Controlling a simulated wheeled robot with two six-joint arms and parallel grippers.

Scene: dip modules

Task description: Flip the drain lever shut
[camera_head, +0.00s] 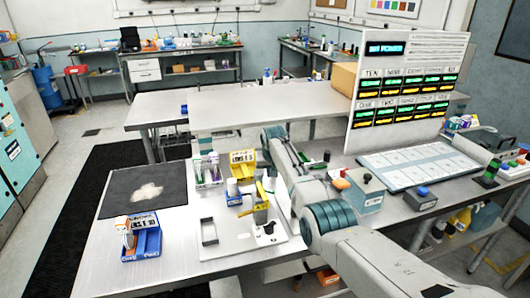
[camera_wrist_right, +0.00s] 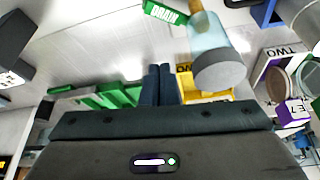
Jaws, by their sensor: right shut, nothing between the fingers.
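A small fixture with a yellow lever-like arm (camera_head: 254,209) stands on a white base plate (camera_head: 240,245) at the front middle of the table. The arm sticks out sideways and slants. In the right wrist view a green DRAIN label (camera_wrist_right: 165,12) shows at the top, beside a pale blue cylinder with a grey end (camera_wrist_right: 218,68). I cannot make out the lever there. My right gripper (camera_wrist_right: 158,72) is shut and empty, its fingers apart from the label and cylinder. In the head view my right arm hides its fingertips. My left gripper is not in view.
A yellow bin (camera_head: 243,158), a blue holder (camera_head: 143,245) and a dark mat (camera_head: 118,203) are on the table. A grey box with a black knob (camera_head: 364,192) and a tall display panel (camera_head: 408,92) stand to the right.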

